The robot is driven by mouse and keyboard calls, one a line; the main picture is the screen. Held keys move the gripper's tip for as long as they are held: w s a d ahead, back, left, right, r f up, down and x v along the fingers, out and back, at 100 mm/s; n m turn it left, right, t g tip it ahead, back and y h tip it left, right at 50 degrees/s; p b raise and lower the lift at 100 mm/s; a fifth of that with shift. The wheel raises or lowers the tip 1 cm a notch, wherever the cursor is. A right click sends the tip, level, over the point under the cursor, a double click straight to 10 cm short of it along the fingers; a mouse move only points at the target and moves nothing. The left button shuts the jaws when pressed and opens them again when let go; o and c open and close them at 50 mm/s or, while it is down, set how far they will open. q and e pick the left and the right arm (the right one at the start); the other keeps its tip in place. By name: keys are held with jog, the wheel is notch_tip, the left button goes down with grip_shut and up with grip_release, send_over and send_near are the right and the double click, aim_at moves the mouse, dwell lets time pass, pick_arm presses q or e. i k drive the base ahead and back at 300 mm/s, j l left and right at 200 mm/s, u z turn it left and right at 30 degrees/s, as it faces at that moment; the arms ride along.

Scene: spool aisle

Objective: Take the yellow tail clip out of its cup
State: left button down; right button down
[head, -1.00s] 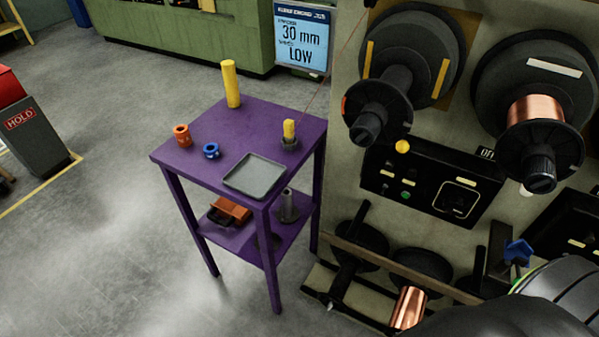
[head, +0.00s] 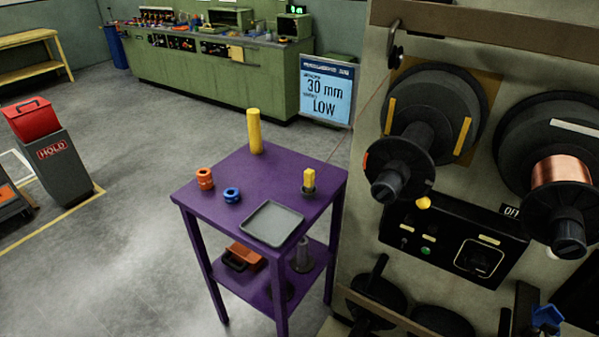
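The yellow tail clip (head: 309,177) stands upright in a small dark cup (head: 308,191) near the right edge of the purple table (head: 240,166). Its upper part shows above the cup rim; its lower end is hidden inside. Neither of my grippers shows clearly in the head view now. A dark shape with a blue part at the lower right corner is cut off, and I cannot tell what it is.
On the table are a tall yellow cylinder (head: 254,132), an orange ring piece (head: 205,179), a blue ring piece (head: 232,195) and a grey tray (head: 272,223). The spool machine (head: 459,219) stands close on the right. Open floor (head: 130,225) lies to the left.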

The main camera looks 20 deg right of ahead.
aim_at(309, 173)
jog(key=i+j+z, duration=0.15)
jog(key=z, duration=0.2)
jog(key=i+j+z, duration=0.15)
jog(key=j+z, duration=0.2)
jog(key=i+j+z, duration=0.1)
jog(key=j+z, duration=0.25)
jog(key=l, duration=0.1)
